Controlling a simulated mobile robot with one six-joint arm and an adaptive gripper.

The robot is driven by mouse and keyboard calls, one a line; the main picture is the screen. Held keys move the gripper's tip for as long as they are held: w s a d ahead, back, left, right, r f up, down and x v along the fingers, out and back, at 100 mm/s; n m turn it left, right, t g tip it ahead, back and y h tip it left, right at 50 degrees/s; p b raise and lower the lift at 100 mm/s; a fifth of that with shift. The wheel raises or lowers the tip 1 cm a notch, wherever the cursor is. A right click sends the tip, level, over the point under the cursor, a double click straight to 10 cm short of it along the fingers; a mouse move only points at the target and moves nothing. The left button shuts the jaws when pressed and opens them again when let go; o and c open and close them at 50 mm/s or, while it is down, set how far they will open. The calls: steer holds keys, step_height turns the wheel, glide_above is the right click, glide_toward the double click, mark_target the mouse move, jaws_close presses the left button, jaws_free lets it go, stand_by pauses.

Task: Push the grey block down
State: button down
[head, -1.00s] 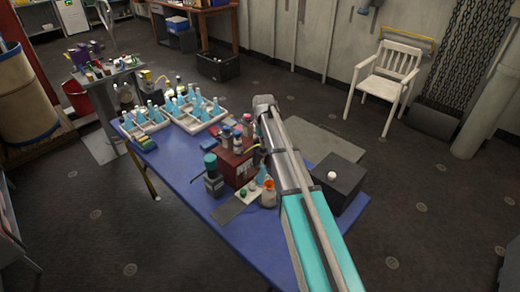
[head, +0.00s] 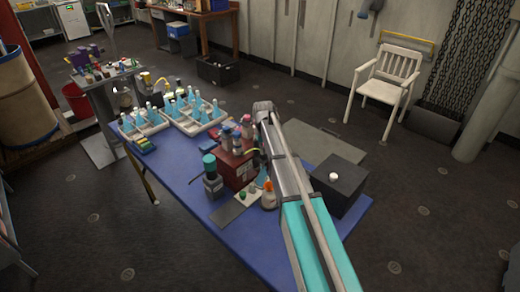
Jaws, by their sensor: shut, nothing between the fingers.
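A dark grey block (head: 348,190) with a small white round knob on top stands at the right end of the blue table (head: 262,248), just right of my arm. A flat grey plate (head: 228,213) lies near the table's front edge, beside a small pale pad with green buttons (head: 247,196). I cannot tell for sure which grey thing the task means. My arm reaches over the table from the bottom of the view, left of the dark block. Its fingers do not show; the arm hides what lies beneath it.
A red box (head: 236,166) with bottles, a teal-capped bottle (head: 212,176) and an orange-topped flask (head: 268,197) crowd the table left of my arm. Trays of blue flasks (head: 195,119) stand farther back. A white chair (head: 384,82) stands on open floor at the right.

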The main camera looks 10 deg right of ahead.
steer(key=shift+r, duration=0.15)
steer(key=shift+r+p, duration=3.4)
steer(key=shift+p, duration=0.15)
steer(key=s+m, duration=0.1)
steer(key=s, duration=2.8)
steer(key=shift+a, duration=0.4)
steer(key=shift+a, duration=0.1)
